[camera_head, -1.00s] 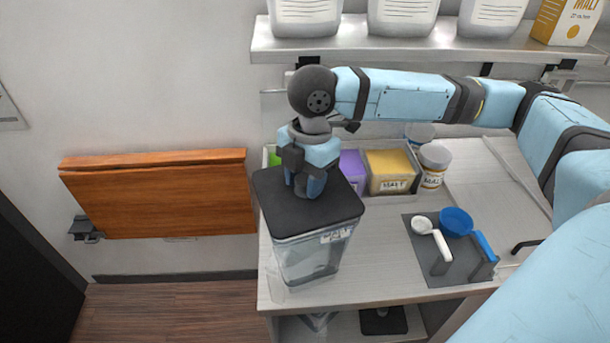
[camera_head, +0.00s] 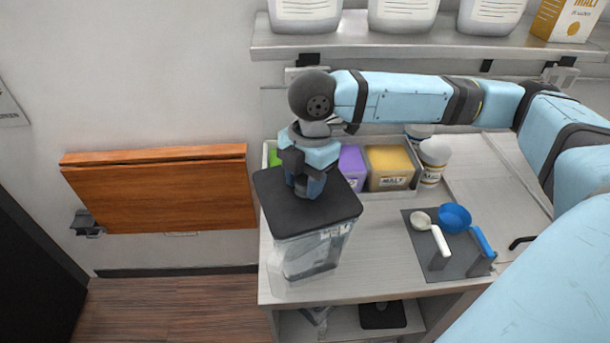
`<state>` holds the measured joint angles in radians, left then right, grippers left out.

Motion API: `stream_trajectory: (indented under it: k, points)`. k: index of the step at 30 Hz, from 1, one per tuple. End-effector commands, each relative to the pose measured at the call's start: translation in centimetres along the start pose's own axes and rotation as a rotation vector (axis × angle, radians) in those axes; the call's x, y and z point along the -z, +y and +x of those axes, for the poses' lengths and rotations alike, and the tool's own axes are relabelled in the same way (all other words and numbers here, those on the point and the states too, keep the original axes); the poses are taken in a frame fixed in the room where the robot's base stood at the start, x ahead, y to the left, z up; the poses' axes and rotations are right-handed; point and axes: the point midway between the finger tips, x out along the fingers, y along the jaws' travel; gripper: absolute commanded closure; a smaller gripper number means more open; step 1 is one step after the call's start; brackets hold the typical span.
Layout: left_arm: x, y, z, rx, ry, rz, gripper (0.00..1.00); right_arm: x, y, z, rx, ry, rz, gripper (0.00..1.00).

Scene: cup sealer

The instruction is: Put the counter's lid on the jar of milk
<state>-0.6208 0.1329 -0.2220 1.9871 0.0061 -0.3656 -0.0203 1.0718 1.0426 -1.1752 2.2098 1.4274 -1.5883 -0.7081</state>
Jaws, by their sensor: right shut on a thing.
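The jar of milk (camera_head: 308,255) is a clear, square container with a small label, standing at the counter's left front. The black square lid (camera_head: 335,207) lies over the jar's top and looks level. I cannot tell whether it is fully seated on the rim. My right gripper (camera_head: 308,191) points down at the middle of the lid and is shut on it; its fingertips hide the part they hold. My left gripper is out of view.
Behind the jar is a tray of coloured tubs, including a yellow malt tub (camera_head: 389,165), beside white jars (camera_head: 433,160). A grey mat (camera_head: 466,262) with white and blue scoops lies to the right. A shelf (camera_head: 400,42) hangs above.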

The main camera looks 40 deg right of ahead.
Motion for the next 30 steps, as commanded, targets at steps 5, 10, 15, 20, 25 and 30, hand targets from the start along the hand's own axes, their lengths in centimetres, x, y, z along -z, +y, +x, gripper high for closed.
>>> stream_trajectory:
  k: [5, 10, 15, 20, 25, 30]
  points:
    - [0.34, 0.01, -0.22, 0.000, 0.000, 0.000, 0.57, -0.03, -0.01, 0.19, 0.000, -0.001, 0.000, 0.86]
    - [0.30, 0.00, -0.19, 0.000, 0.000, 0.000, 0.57, -0.04, 0.00, 0.24, 0.000, -0.001, 0.000, 0.86]
    - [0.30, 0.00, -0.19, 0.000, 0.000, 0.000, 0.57, -0.03, 0.00, 0.24, 0.000, -0.001, 0.000, 0.54]
    - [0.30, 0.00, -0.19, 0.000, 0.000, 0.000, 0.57, -0.03, 0.00, 0.23, 0.000, 0.000, 0.000, 0.31]
    - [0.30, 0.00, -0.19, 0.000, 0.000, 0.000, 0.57, -0.03, -0.01, 0.25, 0.000, 0.000, 0.000, 0.24]
    - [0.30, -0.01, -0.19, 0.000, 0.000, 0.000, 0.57, -0.03, -0.01, 0.25, 0.000, 0.000, 0.000, 0.06]
